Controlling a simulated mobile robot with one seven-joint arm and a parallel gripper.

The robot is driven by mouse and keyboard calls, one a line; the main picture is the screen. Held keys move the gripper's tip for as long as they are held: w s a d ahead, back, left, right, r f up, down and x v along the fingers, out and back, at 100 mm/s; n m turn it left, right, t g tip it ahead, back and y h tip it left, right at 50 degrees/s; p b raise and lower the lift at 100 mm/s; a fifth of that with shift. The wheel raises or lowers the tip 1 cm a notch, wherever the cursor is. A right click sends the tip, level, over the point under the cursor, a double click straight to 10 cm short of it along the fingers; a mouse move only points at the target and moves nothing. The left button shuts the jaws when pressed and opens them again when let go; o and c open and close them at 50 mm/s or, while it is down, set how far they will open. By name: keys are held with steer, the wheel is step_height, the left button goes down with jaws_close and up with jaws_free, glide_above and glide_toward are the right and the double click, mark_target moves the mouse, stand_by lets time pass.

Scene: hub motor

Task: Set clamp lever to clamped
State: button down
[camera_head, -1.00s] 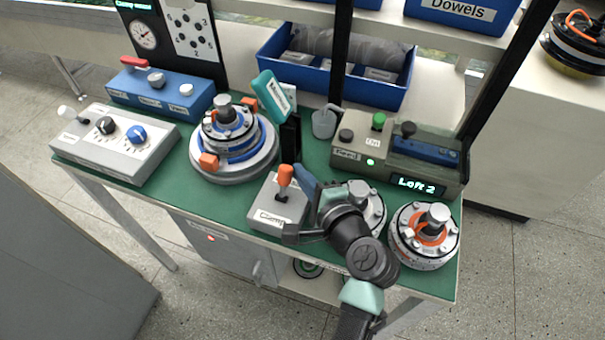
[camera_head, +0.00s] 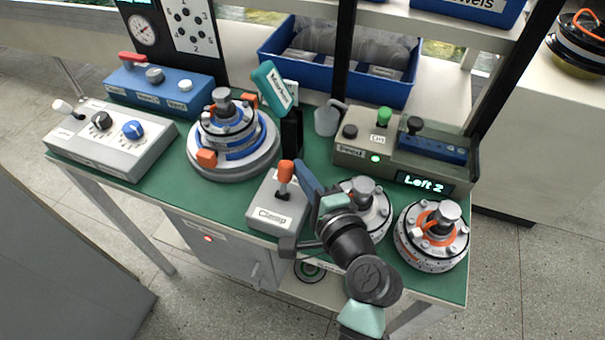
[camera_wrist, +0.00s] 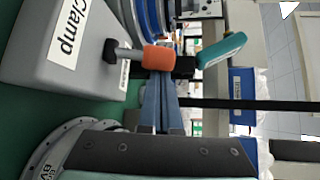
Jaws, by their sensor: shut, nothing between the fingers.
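The clamp box (camera_head: 277,216) is a grey block with a white "Clamp" label at the front middle of the green bench. Its lever has an orange knob (camera_head: 286,171) on a short dark stem and stands near upright in the head view. My gripper (camera_head: 299,166) is just right of the knob, with its blue fingers together and empty. In the wrist view the orange knob (camera_wrist: 159,57) lies right at the tips of my closed fingers (camera_wrist: 161,76); I cannot tell whether they touch. The clamp box (camera_wrist: 60,45) fills the upper left there.
A hub motor on a round grey fixture (camera_head: 235,170) stands left of the clamp box. Two more hubs, one with an orange ring (camera_head: 432,236), stand right, one partly behind my arm. A grey-green panel with a "Left 2" display (camera_head: 424,183) is behind them. A teal-headed post (camera_head: 272,84) rises behind.

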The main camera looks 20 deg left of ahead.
mark_target(284, 172)
steer(key=shift+s+f+b, duration=0.1)
steer(key=shift+f+b, duration=0.05)
steer(key=shift+b, duration=0.2)
steer(key=s+n+t+y+b, duration=0.1)
steer(key=b, duration=0.4)
steer(key=shift+a+f+n, duration=0.1)
steer(key=shift+f+n, duration=0.05)
steer(key=shift+n, duration=0.15)
steer(key=s+n+t+y+b, duration=0.1)
steer(key=n+t+b, duration=0.1)
steer(key=b, duration=0.7)
steer(key=shift+s+y, duration=0.35)
steer(key=shift+y, duration=0.05)
steer(key=n+b, duration=0.1)
steer(key=b, duration=0.1)
steer(key=s+n+y+b, duration=0.1)
steer(key=b, duration=0.2)
steer(key=shift+t, duration=0.3)
steer(key=shift+s+r+n+y+b, duration=0.15)
steer(key=shift+r+n+y+b, duration=0.25)
steer(key=shift+b, duration=0.8)
